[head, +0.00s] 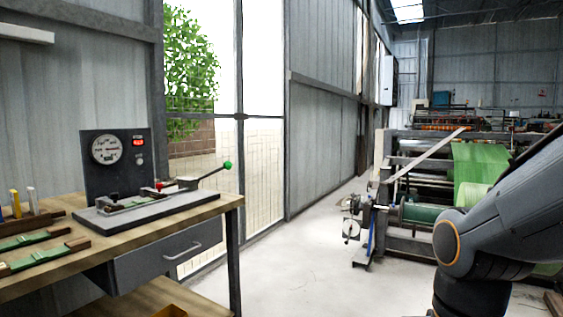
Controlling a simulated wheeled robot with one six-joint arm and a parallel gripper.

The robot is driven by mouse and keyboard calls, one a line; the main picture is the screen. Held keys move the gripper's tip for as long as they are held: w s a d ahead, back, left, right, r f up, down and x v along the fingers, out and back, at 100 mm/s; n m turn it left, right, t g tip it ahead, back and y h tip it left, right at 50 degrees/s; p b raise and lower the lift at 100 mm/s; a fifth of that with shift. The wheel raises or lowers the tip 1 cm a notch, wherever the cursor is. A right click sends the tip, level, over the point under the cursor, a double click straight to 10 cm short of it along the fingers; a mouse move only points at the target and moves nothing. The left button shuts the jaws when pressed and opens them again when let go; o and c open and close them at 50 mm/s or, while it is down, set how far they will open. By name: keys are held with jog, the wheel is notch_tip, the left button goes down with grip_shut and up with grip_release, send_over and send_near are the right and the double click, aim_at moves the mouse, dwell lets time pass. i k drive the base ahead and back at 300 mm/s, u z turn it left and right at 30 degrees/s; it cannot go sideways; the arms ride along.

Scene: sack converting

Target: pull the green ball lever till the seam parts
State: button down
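The green ball (228,165) tops a dark lever that slants up to the right from the right end of a bench tester (150,212). The tester has a flat grey base and an upright dark panel (118,165) with a round white dial (106,149) and a small lit red display (138,142). A green strip (128,203) lies along the base; its seam is too small to make out. The ball sticks out near the bench's right end, with nothing touching it. My arm is at the right edge, well away from the lever; my gripper is out of view.
The tester stands on a wooden bench (215,206) with a grey drawer (160,255). More green strips (45,255) lie on wooden holders at the bench's left, near several upright coloured markers. Bare floor (300,265) lies right of the bench. A roll machine (415,215) stands at the right.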

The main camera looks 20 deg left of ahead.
aim_at(228, 164)
jog(key=u, duration=0.55)
jog(key=i, duration=0.4)
jog(key=u, duration=0.55)
jog(key=i, duration=1.35)
jog(key=z, duration=0.9)
